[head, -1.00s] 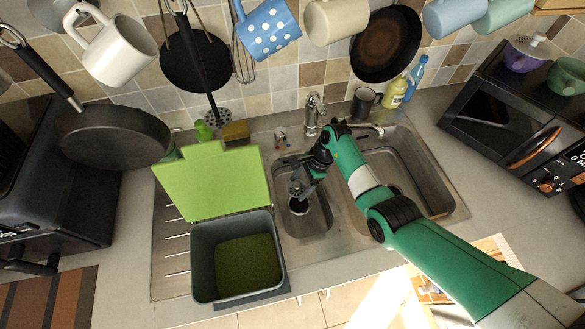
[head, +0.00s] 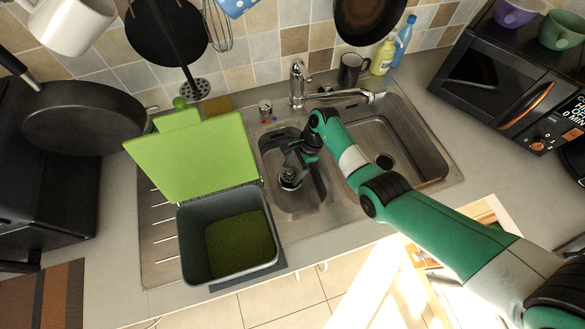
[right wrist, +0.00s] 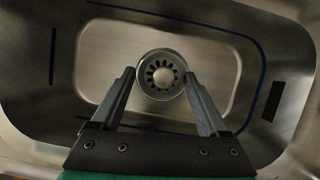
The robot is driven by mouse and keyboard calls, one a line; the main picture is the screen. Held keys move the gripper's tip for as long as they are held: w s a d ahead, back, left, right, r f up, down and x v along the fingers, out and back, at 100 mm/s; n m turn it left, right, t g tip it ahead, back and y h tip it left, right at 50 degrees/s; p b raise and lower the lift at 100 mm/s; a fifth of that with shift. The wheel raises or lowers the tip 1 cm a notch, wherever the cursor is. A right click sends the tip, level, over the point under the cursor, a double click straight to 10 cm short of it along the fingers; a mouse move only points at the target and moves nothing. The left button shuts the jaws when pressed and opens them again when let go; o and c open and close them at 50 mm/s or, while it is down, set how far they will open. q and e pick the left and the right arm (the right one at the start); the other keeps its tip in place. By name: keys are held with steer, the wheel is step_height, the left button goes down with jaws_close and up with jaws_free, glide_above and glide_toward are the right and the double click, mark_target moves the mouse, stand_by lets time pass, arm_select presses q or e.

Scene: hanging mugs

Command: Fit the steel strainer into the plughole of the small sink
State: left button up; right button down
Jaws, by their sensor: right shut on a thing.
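The steel strainer (right wrist: 161,75) is a round metal disc with dark slots and a raised centre. In the right wrist view it lies between the fingertips of my right gripper (right wrist: 160,80), which is shut on it. In the head view the strainer (head: 291,181) is low inside the small sink (head: 307,199), below my right gripper (head: 294,170). The small sink's plughole is hidden under the strainer and gripper. I cannot tell whether the strainer sits in the hole or just above it. My left gripper is not in view.
The larger basin (head: 420,153) with its own drain (head: 385,161) is to the right. The tap (head: 298,82) stands behind. A grey bin (head: 190,252) with a raised green lid (head: 190,158) stands close on the left. Pans and mugs hang above.

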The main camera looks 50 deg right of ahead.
steer(key=shift+f+b, duration=0.5)
steer(key=shift+f, duration=0.5)
steer(key=shift+f, duration=0.25)
stand_by(1.1)
